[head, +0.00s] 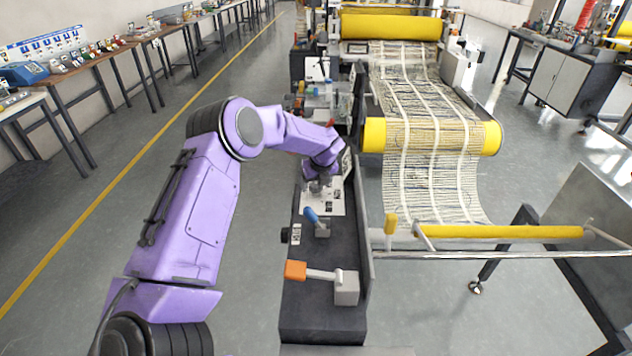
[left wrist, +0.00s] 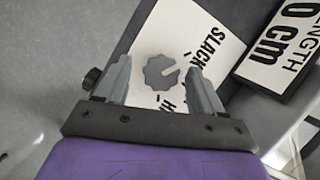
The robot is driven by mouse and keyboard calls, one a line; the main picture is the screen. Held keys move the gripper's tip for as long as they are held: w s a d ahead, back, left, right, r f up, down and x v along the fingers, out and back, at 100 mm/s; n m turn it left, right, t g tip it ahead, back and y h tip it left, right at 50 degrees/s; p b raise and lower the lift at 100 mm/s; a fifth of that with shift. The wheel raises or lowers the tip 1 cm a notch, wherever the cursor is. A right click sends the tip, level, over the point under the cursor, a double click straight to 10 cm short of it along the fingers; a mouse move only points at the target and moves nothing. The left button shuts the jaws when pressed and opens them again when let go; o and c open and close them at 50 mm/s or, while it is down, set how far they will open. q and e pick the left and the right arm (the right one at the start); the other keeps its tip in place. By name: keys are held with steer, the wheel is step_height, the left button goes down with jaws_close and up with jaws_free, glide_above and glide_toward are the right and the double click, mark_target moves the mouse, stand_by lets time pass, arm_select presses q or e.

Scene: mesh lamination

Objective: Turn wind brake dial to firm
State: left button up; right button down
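The dial (left wrist: 160,72) is a grey scalloped knob with a notch on its right side, in the left wrist view. It sits on a white label (left wrist: 178,30) reading "SLACK" at the upper right, with a second, partly hidden word below. My left gripper (left wrist: 158,70) is open, with one finger on each side of the dial; I cannot tell whether either finger touches it. In the head view my left gripper (head: 322,184) is over the white label on the dark console (head: 318,320), and the dial cannot be made out there. My right gripper is not in view.
A blue-handled lever (head: 313,217) and an orange-handled lever (head: 320,274) stand on the console nearer me. A "LENGTH 0 cm" sign (left wrist: 285,42) lies right of the dial. Mesh (head: 435,140) runs over yellow rollers to the right. The floor left of the console is clear.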

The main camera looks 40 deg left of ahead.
arm_select(q)
steer(key=shift+s+r, duration=0.1)
steer(key=c, duration=0.5)
steer(key=shift+d, duration=0.1)
steer(key=c, duration=0.5)
steer(key=shift+f+m+t+b, duration=0.3)
steer(key=shift+m+b, duration=0.3)
steer(key=shift+m, duration=0.3)
steer(key=shift+r+m+h+b, duration=0.1)
steer(key=shift+m+h+b, duration=0.2)
steer(key=shift+m, duration=0.5)
steer(key=m, duration=0.1)
steer(key=m+t+h, duration=0.1)
steer(key=m, duration=0.3)
steer(key=shift+s+a+t+h+b, duration=0.1)
steer(key=shift+a+t+h+b, duration=0.2)
steer(key=shift+h+b, duration=0.1)
steer(key=shift+m+h+b, duration=0.3)
steer(key=shift+m+h, duration=0.3)
steer(key=shift+m, duration=1)
